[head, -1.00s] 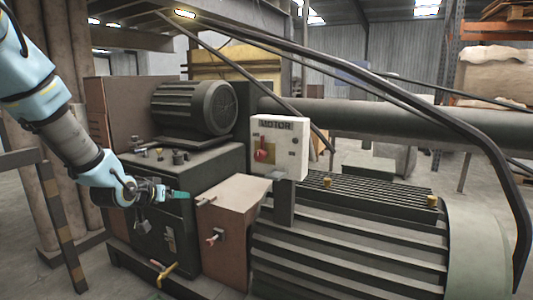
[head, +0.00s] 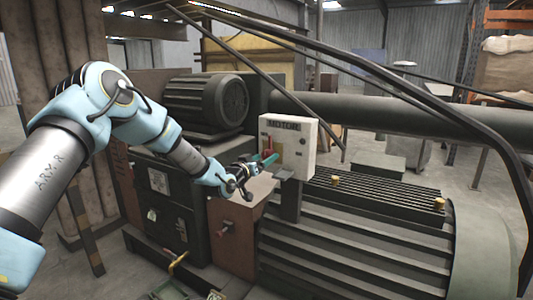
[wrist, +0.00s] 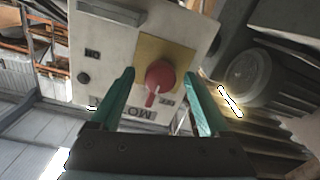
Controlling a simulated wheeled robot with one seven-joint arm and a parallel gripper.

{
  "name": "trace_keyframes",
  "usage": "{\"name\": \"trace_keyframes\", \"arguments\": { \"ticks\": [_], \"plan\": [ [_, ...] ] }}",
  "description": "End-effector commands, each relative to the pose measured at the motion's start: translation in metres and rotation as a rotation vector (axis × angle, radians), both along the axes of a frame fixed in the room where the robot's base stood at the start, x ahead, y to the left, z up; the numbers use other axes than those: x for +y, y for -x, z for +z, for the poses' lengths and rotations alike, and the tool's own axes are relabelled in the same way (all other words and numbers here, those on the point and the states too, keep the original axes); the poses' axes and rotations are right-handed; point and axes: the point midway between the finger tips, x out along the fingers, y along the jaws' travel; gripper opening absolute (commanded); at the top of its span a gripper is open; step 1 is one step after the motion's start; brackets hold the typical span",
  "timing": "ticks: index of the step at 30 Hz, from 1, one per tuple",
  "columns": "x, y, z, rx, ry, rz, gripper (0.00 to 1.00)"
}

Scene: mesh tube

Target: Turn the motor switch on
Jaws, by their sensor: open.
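The motor switch box is a pale panel (head: 300,146) labelled MOTOR, on a post above the ribbed machine. Its red rotary knob (wrist: 160,76) sits on a yellow plate (wrist: 180,53) in the wrist view. In the head view the red knob (head: 267,147) is partly covered by my gripper (head: 262,164). My gripper also shows in the wrist view (wrist: 164,76), with its two green fingers apart, one on each side of the knob. I cannot tell whether the fingers touch the knob. The box appears upside down in the wrist view.
A ribbed dark machine (head: 350,225) lies below and right of the box. A cylindrical motor (head: 207,102) stands behind my arm. A brown cabinet (head: 232,235) is under my gripper. Dark diagonal rails (head: 400,95) cross behind and right of the box.

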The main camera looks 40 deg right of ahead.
Motion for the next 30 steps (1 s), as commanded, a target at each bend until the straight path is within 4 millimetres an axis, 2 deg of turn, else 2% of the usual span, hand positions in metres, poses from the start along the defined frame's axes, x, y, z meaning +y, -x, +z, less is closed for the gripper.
{"name": "trace_keyframes", "arguments": {
  "ticks": [6,15,30],
  "plan": [
    [-0.015,-0.004,0.0,0.0,-0.001,0.0,0.79],
    [-0.017,-0.004,-0.001,0.0,-0.001,0.0,0.79],
    [-0.016,-0.004,-0.001,0.0,-0.001,0.0,0.23]
  ]
}}
